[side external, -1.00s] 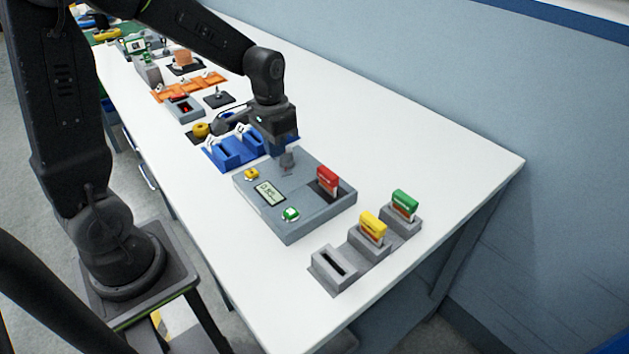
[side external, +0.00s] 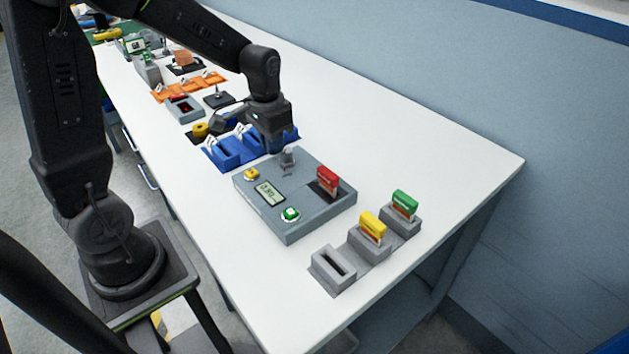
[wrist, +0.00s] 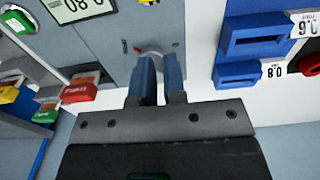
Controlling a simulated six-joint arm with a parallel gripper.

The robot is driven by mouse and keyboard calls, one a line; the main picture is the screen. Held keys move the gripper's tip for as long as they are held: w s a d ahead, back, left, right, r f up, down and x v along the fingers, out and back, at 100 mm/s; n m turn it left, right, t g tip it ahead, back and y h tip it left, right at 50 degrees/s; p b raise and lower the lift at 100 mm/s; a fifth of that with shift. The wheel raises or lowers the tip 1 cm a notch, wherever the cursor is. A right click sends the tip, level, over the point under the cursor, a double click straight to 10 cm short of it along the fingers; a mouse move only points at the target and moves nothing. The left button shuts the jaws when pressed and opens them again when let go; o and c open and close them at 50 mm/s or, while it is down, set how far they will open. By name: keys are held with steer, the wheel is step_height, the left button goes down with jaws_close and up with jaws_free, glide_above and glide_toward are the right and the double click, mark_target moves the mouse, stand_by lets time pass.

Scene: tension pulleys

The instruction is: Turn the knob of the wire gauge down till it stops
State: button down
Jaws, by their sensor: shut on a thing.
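The wire gauge (side external: 315,215) is a grey box with a small display, a yellow button and a green button. Its display (side external: 268,192) also shows upside down in the wrist view (wrist: 80,8), where it appears to read 0.80. The small grey knob (side external: 288,157) stands on the gauge's far part; its pale round base shows in the wrist view (wrist: 152,49). My gripper (wrist: 160,62) is over the knob, its two blue-grey fingers close together and shut on it. The fingers hide most of the knob in the wrist view.
A red tag (side external: 328,178) stands in the gauge's dark slot. Grey holders with a yellow tag (side external: 373,226) and a green tag (side external: 404,204), and an empty holder (side external: 333,270), stand at the near right. Blue holders (side external: 228,153) lie close behind the gauge. The table's right side is clear.

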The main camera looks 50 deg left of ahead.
steer(key=shift+s+a+f+g, duration=0.2)
steer(key=shift+s+f+g, duration=0.1)
steer(key=shift+s+f, duration=0.35)
step_height(320, 180, up, 6)
steer(key=shift+r, duration=0.15)
steer(key=shift+w+d, duration=0.1)
steer(key=shift+w, duration=0.05)
